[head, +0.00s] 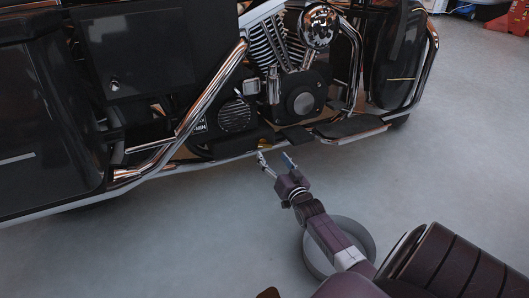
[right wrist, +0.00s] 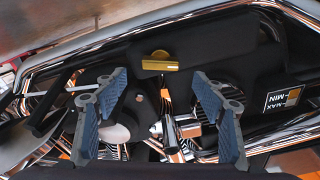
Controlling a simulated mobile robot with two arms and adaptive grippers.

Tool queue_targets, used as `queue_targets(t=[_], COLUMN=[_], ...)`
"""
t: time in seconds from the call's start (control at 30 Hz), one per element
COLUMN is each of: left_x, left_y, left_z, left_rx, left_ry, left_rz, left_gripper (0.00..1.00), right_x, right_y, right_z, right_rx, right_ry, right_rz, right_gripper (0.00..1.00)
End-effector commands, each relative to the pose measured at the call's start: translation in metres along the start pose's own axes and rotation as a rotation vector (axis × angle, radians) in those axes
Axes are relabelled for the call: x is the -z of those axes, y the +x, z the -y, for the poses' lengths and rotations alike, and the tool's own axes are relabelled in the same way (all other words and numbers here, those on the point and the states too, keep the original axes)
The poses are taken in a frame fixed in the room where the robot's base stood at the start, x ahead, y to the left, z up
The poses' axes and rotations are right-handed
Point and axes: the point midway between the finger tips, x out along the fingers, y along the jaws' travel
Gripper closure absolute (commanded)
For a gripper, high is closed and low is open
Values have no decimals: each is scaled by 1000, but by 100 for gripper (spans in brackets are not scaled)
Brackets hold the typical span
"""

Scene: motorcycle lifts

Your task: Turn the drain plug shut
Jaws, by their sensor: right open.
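The drain plug, a gold-coloured piece with a flat handle (right wrist: 160,62), sits on the dark underside of the motorcycle in the right wrist view. Its handle lies roughly crosswise there. My right gripper (right wrist: 158,85) is open, with one blue-grey finger on each side and nothing between them. The plug shows in the gap beyond the fingertips, and no finger is seen touching it. In the head view my right gripper (head: 275,158) is low at the motorcycle's lower edge, below the engine. My left gripper is not in view.
The black and chrome motorcycle (head: 237,118) fills the upper part of the head view. A chrome bar (head: 208,92) and a footboard (head: 349,126) stick out near my right gripper. A round grey pan (head: 369,243) is under my right forearm. Grey floor (head: 190,225) is clear in front.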

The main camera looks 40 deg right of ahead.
Motion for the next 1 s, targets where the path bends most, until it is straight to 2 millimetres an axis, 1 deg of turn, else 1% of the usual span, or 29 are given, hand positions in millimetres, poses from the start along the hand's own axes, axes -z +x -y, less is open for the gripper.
queue_targets(t=[0.3,0.53,0.7,1.0], left_x=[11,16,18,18], left_y=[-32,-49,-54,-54], left_z=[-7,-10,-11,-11], left_rx=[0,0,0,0], left_ry=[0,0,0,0], left_rz=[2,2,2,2], left_gripper=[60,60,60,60], right_x=[-4,-3,-2,0], right_y=[39,64,73,74], right_z=[-1,-1,0,0], right_rx=[1,1,0,0], right_ry=[-1,0,0,0], right_rz=[-2,0,1,2], right_gripper=[36,36,36,36])
